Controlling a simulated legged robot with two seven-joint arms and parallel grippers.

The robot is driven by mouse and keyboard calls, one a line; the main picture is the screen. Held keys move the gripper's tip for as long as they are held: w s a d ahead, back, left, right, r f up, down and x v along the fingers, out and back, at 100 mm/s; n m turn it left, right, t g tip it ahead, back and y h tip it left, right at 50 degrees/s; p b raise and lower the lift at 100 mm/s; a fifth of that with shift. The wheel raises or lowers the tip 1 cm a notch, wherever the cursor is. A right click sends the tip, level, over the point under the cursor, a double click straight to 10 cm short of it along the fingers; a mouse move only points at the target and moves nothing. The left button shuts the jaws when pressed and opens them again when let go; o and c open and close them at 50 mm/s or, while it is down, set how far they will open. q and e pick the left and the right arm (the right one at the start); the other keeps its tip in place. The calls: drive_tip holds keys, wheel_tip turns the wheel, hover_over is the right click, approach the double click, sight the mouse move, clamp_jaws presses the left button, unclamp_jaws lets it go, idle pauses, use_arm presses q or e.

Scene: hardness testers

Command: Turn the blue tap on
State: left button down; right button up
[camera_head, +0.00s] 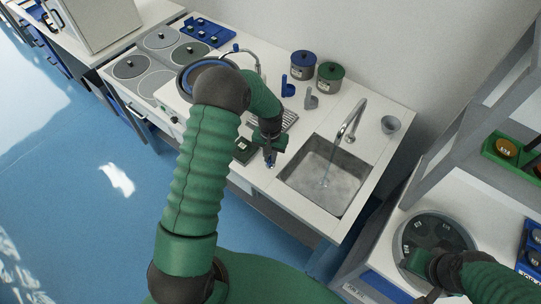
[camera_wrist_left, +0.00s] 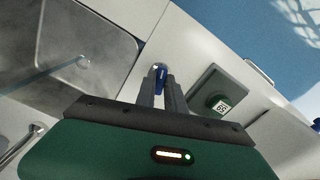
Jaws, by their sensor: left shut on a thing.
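A small blue tap handle (camera_wrist_left: 161,78) with a pale metal end sits between the fingers of my left gripper (camera_wrist_left: 160,88) in the left wrist view. That gripper (camera_head: 270,160) is shut on it at the counter's front edge, left of the sink, in the head view. The sink (camera_head: 323,176) has a curved metal faucet (camera_head: 354,119) at its back. A thin blue stream (camera_head: 326,172) falls into the basin, and it also shows in the wrist view (camera_wrist_left: 45,74). My right gripper (camera_head: 420,264) is beside a round dark dial at lower right; its fingers are unclear.
A green-knobbed block (camera_wrist_left: 221,103) sits beside the gripper. Blue and grey upright pieces (camera_head: 287,87) and two lidded pots (camera_head: 329,78) stand at the counter's back. A grey cup (camera_head: 390,124) stands behind the sink. The dial (camera_head: 437,236) and shelves are at right.

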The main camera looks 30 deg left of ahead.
use_arm(q)
drive_tip(key=shift+w+a+r+m+p, duration=0.1)
drive_tip(key=shift+w+m+p, duration=0.1)
drive_tip(key=shift+m, duration=0.75)
drive_tip(key=shift+w+r+m+p, duration=0.1)
drive_tip(key=shift+w+m, duration=0.05)
drive_tip(key=shift+m, duration=0.8)
drive_tip(key=c, duration=1.4)
unclamp_jaws()
drive_tip(key=shift+f, duration=0.25)
drive_tip(key=shift+c, duration=0.2)
drive_tip(key=shift+s, duration=0.1)
drive_tip(key=shift+r, duration=0.3)
wheel_tip(320, 180, up, 16)
drive_tip(key=b, duration=0.1)
